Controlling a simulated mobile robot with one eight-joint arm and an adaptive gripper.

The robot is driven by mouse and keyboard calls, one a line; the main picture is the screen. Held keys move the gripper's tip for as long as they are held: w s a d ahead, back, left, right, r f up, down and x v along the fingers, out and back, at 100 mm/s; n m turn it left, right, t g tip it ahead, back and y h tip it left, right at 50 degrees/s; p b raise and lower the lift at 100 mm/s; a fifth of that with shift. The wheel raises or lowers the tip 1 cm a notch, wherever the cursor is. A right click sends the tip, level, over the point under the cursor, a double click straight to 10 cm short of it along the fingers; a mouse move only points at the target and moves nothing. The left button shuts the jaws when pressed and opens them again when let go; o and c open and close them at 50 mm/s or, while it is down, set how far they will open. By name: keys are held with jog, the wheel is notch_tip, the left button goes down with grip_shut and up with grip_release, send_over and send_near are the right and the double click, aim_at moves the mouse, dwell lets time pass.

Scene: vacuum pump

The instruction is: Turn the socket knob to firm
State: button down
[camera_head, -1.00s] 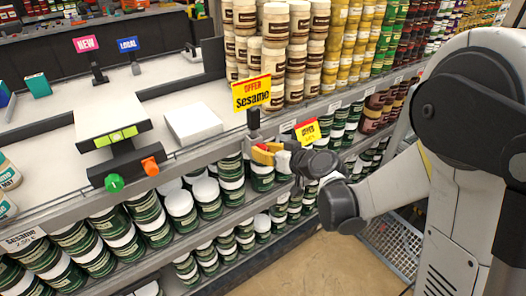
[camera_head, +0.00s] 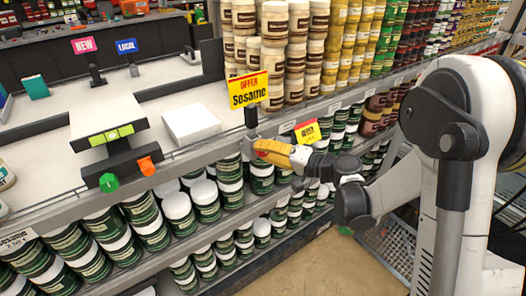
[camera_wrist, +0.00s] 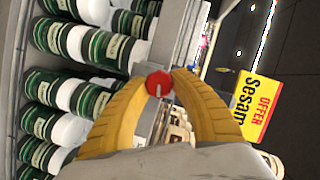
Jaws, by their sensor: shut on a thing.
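A red round knob (camera_wrist: 158,84) with a pale line on its face shows in the wrist view. My gripper (camera_wrist: 158,74) has its two yellow fingers curved around it, one on each side, shut on it. In the head view my gripper (camera_head: 258,148) is at the shelf's front edge, at the grey block under the sesame sign's post. The fingers hide the knob there. No label for firm is readable.
An "Offer Sesame" sign (camera_head: 249,90) stands just above my gripper, and a second yellow sign (camera_head: 307,132) is to its right. A dark box with a green knob (camera_head: 109,182) and an orange knob (camera_head: 145,166) is at left. Jars fill the shelves below.

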jog(key=shift+m+y, duration=0.9)
jog(key=shift+m, duration=1.1)
jog(key=shift+t, duration=0.3)
jog(key=c, duration=1.1)
grip_release()
jog(key=shift+a, duration=0.1)
jog(key=shift+o, duration=0.2)
jog(key=v, duration=1.2)
